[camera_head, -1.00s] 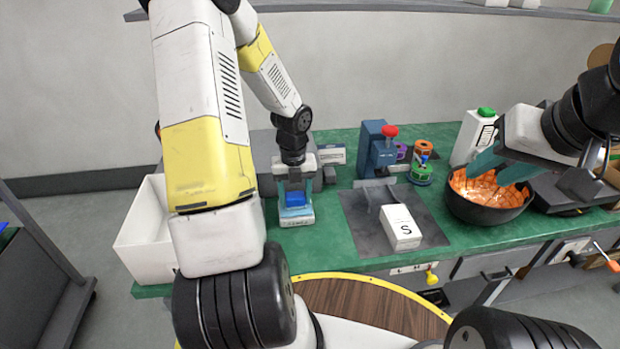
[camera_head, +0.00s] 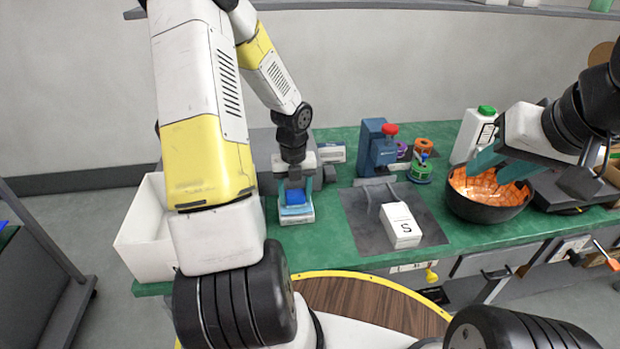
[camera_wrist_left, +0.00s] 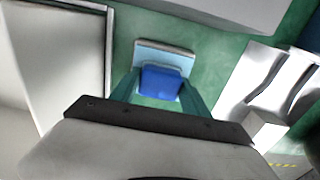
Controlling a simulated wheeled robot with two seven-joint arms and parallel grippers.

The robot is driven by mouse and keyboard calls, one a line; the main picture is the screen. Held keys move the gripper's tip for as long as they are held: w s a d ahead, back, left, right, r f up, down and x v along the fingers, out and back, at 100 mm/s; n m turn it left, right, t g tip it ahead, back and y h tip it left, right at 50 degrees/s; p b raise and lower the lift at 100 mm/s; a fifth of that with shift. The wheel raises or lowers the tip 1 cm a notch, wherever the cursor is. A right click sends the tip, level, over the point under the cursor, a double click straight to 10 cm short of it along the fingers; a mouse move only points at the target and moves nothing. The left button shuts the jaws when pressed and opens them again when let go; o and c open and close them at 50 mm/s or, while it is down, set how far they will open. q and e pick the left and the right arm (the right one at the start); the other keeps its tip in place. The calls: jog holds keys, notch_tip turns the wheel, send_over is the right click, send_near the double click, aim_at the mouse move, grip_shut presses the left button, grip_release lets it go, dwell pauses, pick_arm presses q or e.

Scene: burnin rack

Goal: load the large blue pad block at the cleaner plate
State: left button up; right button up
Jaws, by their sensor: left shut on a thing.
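My left gripper (camera_head: 295,193) points down and is shut on the large blue pad block (camera_head: 295,197). In the left wrist view the blue block (camera_wrist_left: 161,82) sits between the teal fingers. The cleaner plate (camera_head: 297,217), a pale blue and white piece with small lettering on its front, lies on the bench directly under the block. Its pale top (camera_wrist_left: 165,52) shows behind the block in the wrist view. I cannot tell whether block and plate touch. My right gripper (camera_head: 500,168) has its teal fingers apart over a black bowl.
A white bin (camera_head: 145,245) stands left of the plate. A grey mat (camera_head: 372,235) with a white box marked S (camera_head: 401,226) lies to the right. Behind it are a blue press (camera_head: 372,148) and spools (camera_head: 420,170). The black bowl (camera_head: 487,212) holds glowing orange contents.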

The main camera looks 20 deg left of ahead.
aim_at(295, 193)
pick_arm(q)
jog(key=shift+r, duration=3.2)
